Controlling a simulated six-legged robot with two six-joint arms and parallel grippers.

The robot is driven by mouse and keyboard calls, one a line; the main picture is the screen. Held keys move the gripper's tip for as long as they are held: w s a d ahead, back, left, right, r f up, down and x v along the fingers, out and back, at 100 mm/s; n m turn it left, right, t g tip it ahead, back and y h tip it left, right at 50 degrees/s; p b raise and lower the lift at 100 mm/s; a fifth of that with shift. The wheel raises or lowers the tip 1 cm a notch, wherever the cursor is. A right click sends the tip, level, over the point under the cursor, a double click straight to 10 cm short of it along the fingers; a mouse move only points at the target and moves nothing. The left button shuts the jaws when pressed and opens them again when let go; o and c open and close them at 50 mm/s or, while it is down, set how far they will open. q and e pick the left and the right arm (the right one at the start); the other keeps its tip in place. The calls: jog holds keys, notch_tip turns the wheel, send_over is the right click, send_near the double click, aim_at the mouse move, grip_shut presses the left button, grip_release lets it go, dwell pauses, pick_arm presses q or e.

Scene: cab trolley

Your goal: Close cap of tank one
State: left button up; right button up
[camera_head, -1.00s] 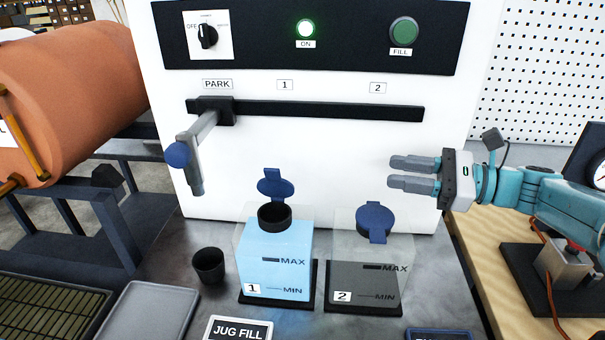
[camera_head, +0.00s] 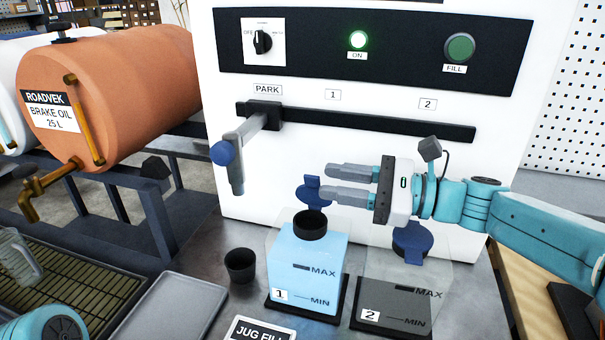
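Tank one (camera_head: 318,262) is a clear box of light blue liquid with a "1" label. Its black neck (camera_head: 310,225) is uncovered, and its blue cap (camera_head: 309,190) stands tipped up behind the neck. My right gripper (camera_head: 325,181) points left, with its fingertips close to the cap's right side and above the neck; I cannot tell if they touch the cap. A narrow gap shows between its two fingers, and they hold nothing visible. My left gripper is out of view; only a teal part of my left arm (camera_head: 42,326) shows at the bottom left.
A parked lever (camera_head: 235,165) and rail are behind. A black cup (camera_head: 240,265) and grey tray (camera_head: 165,308) are left.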

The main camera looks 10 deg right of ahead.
aim_at(304, 177)
jog(key=x, duration=0.6)
jog(key=shift+w+a, duration=0.15)
jog(key=shift+a, duration=0.05)
jog(key=shift+d, duration=0.1)
grip_shut()
dwell(1.0)
